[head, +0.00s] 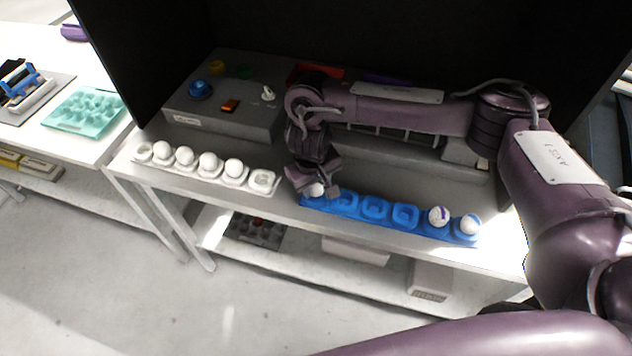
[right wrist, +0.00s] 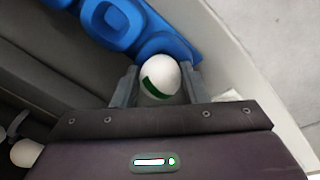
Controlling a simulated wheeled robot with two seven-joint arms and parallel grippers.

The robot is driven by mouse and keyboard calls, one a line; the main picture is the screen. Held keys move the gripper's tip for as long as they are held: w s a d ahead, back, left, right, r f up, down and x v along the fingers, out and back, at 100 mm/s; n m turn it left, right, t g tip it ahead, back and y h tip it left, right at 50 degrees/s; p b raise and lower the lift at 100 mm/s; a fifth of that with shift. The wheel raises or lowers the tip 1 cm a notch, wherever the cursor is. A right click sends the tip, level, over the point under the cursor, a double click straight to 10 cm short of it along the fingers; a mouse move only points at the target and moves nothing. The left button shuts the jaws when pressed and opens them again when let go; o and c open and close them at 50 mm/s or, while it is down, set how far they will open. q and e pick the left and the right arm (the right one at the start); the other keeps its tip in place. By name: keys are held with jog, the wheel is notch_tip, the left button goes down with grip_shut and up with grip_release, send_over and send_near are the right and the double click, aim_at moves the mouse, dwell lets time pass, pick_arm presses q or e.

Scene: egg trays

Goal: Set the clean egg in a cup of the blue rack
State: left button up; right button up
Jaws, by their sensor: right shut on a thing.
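My right gripper (head: 318,190) is shut on a white egg (head: 316,189) at the left end of the blue rack (head: 390,221). In the right wrist view the egg (right wrist: 160,80) sits between the fingers (right wrist: 160,84) and shows a dark green patch on its side. The blue rack (right wrist: 112,22) lies just beyond it; I cannot tell whether the egg touches the end cup. Two eggs with coloured marks, one purple (head: 438,216) and one blue (head: 469,225), sit in the rack's right cups. Its middle cups are empty. My left gripper is out of view.
A white rack (head: 250,188) to the left holds several white eggs, with an empty cup at each end. A grey control box (head: 222,118) stands behind it. A teal tray (head: 85,109) is on another table. The table's front edge is close to the blue rack.

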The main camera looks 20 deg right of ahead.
jog(key=o, duration=0.7)
